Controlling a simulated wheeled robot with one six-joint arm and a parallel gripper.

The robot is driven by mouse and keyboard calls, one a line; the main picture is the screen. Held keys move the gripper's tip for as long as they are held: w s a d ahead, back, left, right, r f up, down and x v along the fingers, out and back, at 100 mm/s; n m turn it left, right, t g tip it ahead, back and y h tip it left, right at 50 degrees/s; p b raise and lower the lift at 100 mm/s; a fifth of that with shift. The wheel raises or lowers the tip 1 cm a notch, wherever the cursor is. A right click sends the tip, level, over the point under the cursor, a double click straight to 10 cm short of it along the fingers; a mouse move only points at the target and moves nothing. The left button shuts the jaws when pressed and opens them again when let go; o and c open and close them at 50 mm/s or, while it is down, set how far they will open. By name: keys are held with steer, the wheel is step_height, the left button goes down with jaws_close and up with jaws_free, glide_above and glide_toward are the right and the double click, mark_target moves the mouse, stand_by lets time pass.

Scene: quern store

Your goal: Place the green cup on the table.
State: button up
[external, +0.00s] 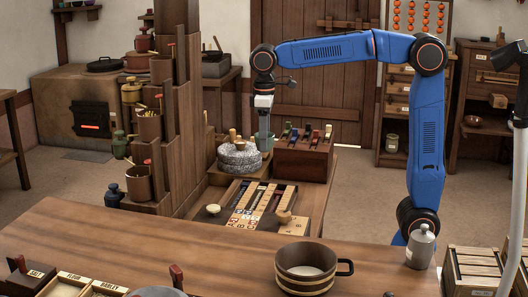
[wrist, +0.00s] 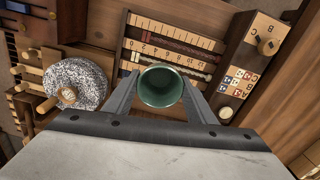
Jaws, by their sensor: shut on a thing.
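The green cup (wrist: 160,87) sits between the two fingers of my gripper (wrist: 160,92) in the wrist view, its open mouth facing the camera and its inside empty. In the external view my gripper (external: 264,118) points down with the green cup (external: 265,140) at its tips, beside the quern and in front of the rack box. Whether the cup's base touches anything below is hard to tell. A long wooden table (external: 150,248) crosses the foreground. A smaller wooden table (external: 313,200) behind it bears the quern and a counting board.
The stone quern (external: 240,158) stands left of the cup; it also shows in the wrist view (wrist: 82,84). The rack box (external: 304,158) is to the right, the counting board (external: 262,203) in front. A banded wooden mug (external: 305,272) and grey bottle (external: 420,246) stand on the foreground table.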

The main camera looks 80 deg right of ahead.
steer(key=s+d+f+m, duration=0.1)
steer(key=s+d+m, duration=0.3)
steer(key=d, duration=0.6)
steer(key=m, duration=0.2)
glide_above(310, 190)
step_height(310, 190, down, 3)
step_height(310, 190, down, 18)
steer(key=shift+r, duration=0.25)
steer(key=shift+a+f, duration=0.1)
steer(key=shift+f, duration=0.05)
steer(key=o, duration=0.8)
